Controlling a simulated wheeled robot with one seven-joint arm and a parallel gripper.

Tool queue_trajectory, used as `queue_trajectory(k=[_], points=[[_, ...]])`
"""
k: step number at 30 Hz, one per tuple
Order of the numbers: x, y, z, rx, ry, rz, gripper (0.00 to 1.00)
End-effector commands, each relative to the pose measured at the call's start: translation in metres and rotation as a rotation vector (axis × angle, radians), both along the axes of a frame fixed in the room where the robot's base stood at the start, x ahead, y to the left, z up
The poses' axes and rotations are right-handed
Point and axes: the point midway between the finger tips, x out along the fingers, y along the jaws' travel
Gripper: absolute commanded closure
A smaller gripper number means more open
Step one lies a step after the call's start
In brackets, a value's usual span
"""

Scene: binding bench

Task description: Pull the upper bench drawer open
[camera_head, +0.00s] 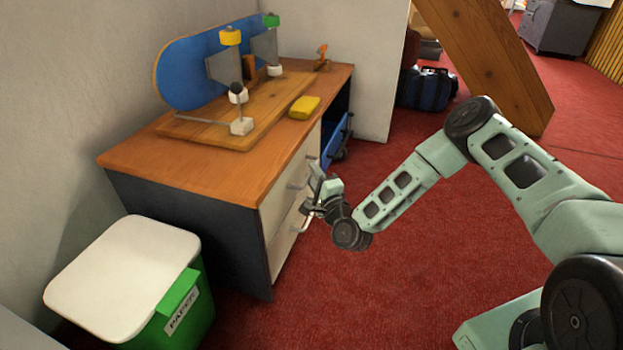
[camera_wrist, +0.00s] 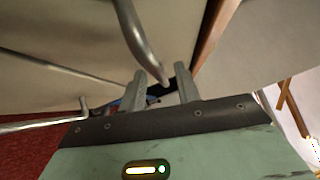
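The bench's upper drawer (camera_head: 274,205) has a pale front just under the wooden top and looks shut. Its metal bar handle (camera_head: 297,185) is beside my gripper (camera_head: 315,190), partly hidden by it. In the wrist view the handle (camera_wrist: 139,42) slants down from the top edge, its lower end showing between the two grey fingers of my gripper (camera_wrist: 160,88). The fingers are apart, with gaps showing on both sides of the bar. I cannot tell whether either finger touches it.
A lower drawer handle (camera_head: 305,222) is below; it also shows in the wrist view (camera_wrist: 50,122). On the bench top (camera_head: 215,176) are a wooden stand, a blue board (camera_head: 195,75) and a yellow block (camera_head: 304,107). A green paper bin (camera_head: 185,310) stands at left. Red floor is clear ahead.

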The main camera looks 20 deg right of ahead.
Motion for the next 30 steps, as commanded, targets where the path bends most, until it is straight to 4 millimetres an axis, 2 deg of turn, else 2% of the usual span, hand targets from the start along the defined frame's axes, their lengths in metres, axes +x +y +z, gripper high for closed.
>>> queue_trajectory(k=[5, 14, 17, 18, 25, 30], points=[[0.012, 0.002, 0.001, 0.0, 0.0, 0.0, 0.68], [0.013, 0.002, 0.002, 0.001, 0.0, 0.0, 0.68], [0.013, 0.002, 0.002, 0.0, 0.0, 0.0, 0.95], [0.013, 0.002, 0.002, 0.0, 0.0, 0.0, 1.0], [0.013, 0.0, 0.002, 0.0, 0.001, -0.001, 1.0], [0.013, -0.015, 0.003, -0.002, 0.001, -0.003, 1.0]])
